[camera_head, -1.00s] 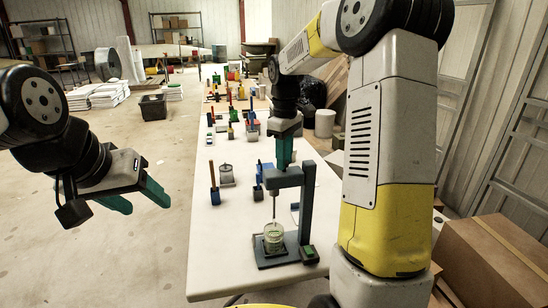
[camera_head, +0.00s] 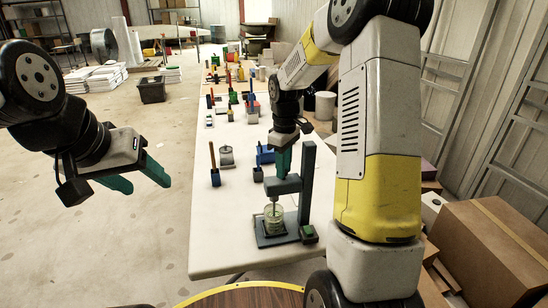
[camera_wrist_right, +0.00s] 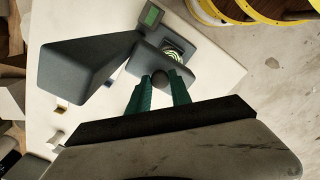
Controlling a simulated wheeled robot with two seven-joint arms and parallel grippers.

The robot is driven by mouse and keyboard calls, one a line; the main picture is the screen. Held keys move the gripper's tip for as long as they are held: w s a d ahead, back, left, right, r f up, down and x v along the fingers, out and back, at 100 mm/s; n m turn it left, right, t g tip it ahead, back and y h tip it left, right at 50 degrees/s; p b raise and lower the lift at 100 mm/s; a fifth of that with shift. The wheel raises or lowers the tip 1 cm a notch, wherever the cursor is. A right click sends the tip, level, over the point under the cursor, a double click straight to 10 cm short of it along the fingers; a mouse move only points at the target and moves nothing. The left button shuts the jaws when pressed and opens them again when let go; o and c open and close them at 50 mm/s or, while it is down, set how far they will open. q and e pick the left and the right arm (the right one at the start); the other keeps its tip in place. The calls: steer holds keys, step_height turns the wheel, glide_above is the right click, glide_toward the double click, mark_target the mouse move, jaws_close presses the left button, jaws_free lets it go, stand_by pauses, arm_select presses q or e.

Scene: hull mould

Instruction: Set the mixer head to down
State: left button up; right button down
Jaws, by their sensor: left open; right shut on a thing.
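The mixer stand (camera_head: 306,185) is dark grey and upright on the near end of the white table. Its head (camera_head: 284,186) is an arm partway down the column, well below the column's top. The stirring shaft reaches down into a clear cup (camera_head: 273,212) on the mixer base (camera_head: 272,238). My right gripper (camera_head: 282,172) is above the head, shut on its knob; in the wrist view the dark round knob (camera_wrist_right: 160,79) sits between the green fingertips. The cup's green contents (camera_wrist_right: 173,53) show beyond the head. My left gripper (camera_head: 145,183) is open and empty, left of the table.
The white table (camera_head: 215,225) is clear left of the mixer. A cardboard box (camera_head: 500,250) stands at the right.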

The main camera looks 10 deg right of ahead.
steer(key=c, duration=1.2)
jaws_free()
steer(key=shift+o, duration=0.2)
step_height(320, 180, up, 7)
steer(key=shift+r, duration=0.45)
steer(key=shift+s+r, duration=0.1)
steer(key=shift+r, duration=0.05)
steer(key=s+a+r+m+t+y, duration=0.1)
steer(key=s+r+m+t, duration=0.2)
steer(key=s, duration=0.9)
steer(key=s+a+r+m+t+y, duration=0.1)
steer(key=s+r+m, duration=0.4)
steer(key=s, duration=0.7)
steer(key=shift+a+r+m+t, duration=0.15)
steer(key=shift+a+m+t, duration=0.3)
steer(key=shift+t, duration=0.65)
